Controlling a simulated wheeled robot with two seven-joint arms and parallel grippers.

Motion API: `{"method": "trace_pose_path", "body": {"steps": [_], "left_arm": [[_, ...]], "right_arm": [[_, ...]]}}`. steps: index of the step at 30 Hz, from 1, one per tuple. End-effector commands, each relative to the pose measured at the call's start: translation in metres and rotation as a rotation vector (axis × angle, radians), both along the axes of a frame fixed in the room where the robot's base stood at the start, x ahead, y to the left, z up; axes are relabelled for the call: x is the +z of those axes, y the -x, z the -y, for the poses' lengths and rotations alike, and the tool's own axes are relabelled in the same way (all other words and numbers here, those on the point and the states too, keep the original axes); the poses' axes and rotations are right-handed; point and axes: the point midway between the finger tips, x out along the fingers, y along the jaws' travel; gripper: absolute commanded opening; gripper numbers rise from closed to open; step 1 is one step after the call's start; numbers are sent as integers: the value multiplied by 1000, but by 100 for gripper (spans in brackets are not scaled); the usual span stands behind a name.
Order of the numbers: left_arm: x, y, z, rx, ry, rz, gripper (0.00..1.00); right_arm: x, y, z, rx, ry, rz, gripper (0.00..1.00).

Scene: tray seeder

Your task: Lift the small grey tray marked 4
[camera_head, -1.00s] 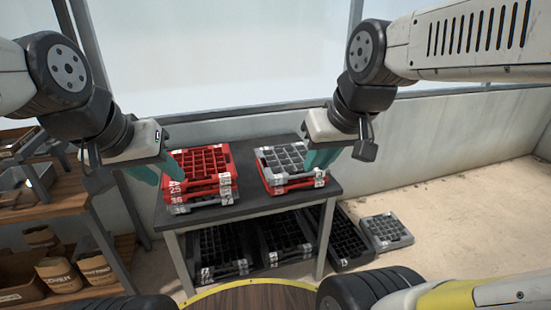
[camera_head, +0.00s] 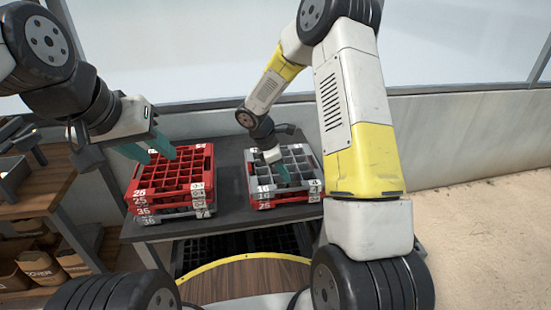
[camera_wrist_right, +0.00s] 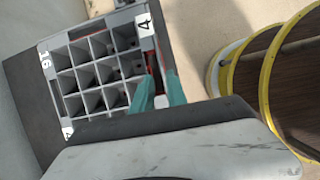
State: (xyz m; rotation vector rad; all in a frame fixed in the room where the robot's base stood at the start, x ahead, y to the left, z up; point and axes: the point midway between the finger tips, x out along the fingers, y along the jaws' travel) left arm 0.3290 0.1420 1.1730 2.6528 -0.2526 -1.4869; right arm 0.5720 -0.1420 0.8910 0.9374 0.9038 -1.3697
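The small grey tray (camera_head: 297,153) lies on top of the right-hand stack on the table. A label 16 shows at its front left in the head view. In the wrist view the tray (camera_wrist_right: 76,45) shows a 16 and a 4 on its rim. My right gripper (camera_head: 283,177) is over the tray. In the wrist view its teal fingertips (camera_wrist_right: 160,88) stand apart beside the tray's wall near the 4 label; I cannot tell whether they touch it. My left gripper (camera_head: 152,157) is open and empty above the left-hand stack.
A red tray (camera_head: 187,165) tops the left-hand stack on the dark table (camera_head: 230,210). A red tray (camera_head: 290,203) lies under the grey one. Bare floor (camera_head: 480,225) is at the right.

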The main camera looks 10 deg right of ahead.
Motion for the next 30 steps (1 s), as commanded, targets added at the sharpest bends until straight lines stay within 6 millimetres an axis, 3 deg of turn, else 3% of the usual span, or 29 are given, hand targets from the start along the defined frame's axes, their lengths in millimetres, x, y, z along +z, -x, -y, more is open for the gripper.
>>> {"method": "trace_pose_path", "body": {"steps": [19,29,30], "left_arm": [[0,0,0,0,0,0,36],[0,0,0,0,0,0,36],[0,0,0,0,0,0,36]], "right_arm": [[-79,2,20,28,6,-19,18],[-85,1,23,28,7,-16,18],[-85,1,23,28,7,-16,10]]}}
